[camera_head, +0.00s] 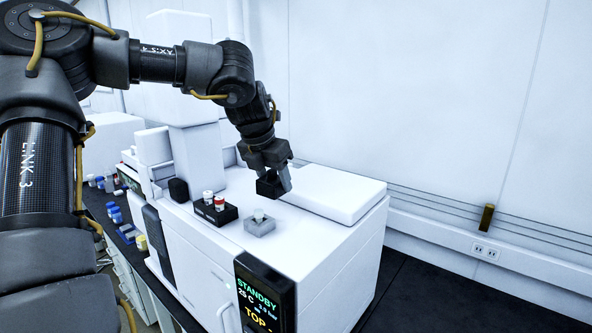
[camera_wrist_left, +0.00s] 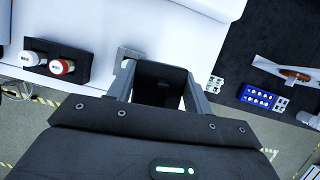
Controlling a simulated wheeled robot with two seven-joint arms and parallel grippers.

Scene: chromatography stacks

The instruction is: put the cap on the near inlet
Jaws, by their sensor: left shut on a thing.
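My left gripper (camera_head: 273,183) is shut on a dark, blocky thing (camera_head: 268,187), which I take to be the cap; it also shows between the fingers in the left wrist view (camera_wrist_left: 160,84). The gripper points down above the white top of the instrument. Just in front of it and lower is a small grey block with a pale round stub (camera_head: 259,222), which may be the near inlet. In the left wrist view the grey block (camera_wrist_left: 125,54) is partly hidden by a finger. My right gripper is in neither view.
A black holder (camera_head: 230,213) with a white-topped and a red-topped piece stands left of the grey block. The instrument's front has a lit STANDBY screen (camera_head: 264,298). Blue-capped vials (camera_head: 114,214) stand on the bench at left.

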